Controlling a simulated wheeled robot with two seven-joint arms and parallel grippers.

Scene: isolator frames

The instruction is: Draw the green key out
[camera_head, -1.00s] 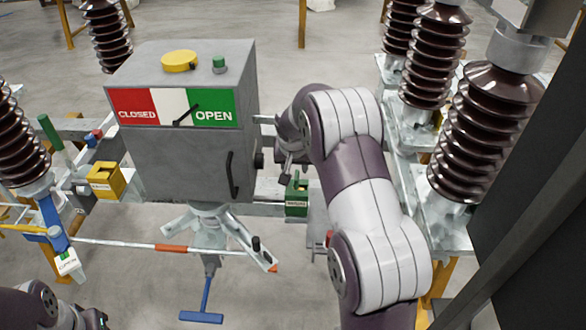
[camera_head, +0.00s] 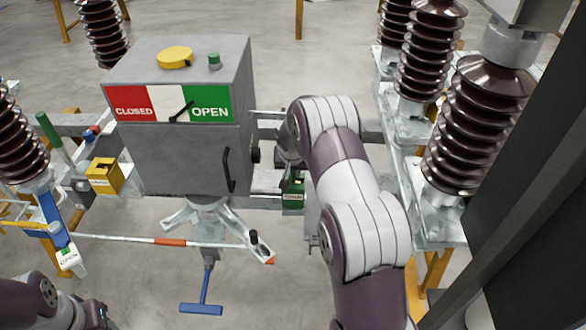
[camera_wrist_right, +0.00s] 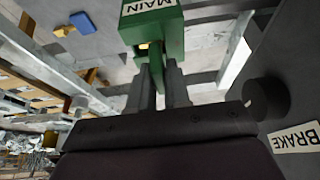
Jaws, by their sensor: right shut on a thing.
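The green lock box (camera_head: 293,198) sits on the frame's rail to the right of the grey cabinet; it also shows in the right wrist view (camera_wrist_right: 152,27) with a white MAIN label. My right gripper (camera_head: 291,182) is at this box, and in the right wrist view its two fingers (camera_wrist_right: 160,82) point up at the box's near face. They are shut on the green key (camera_wrist_right: 157,68), mostly hidden between them. I cannot tell how deep the key sits. Of my left arm only a link shows at lower left.
The grey cabinet (camera_head: 185,155) with a CLOSED/OPEN plate and black handle (camera_head: 229,170) stands close left of my right arm. A yellow lock box (camera_head: 104,176) is at left. Brown ribbed insulators (camera_head: 480,125) and a dark panel (camera_head: 520,220) flank the right. A BRAKE label (camera_wrist_right: 296,138) is near the gripper.

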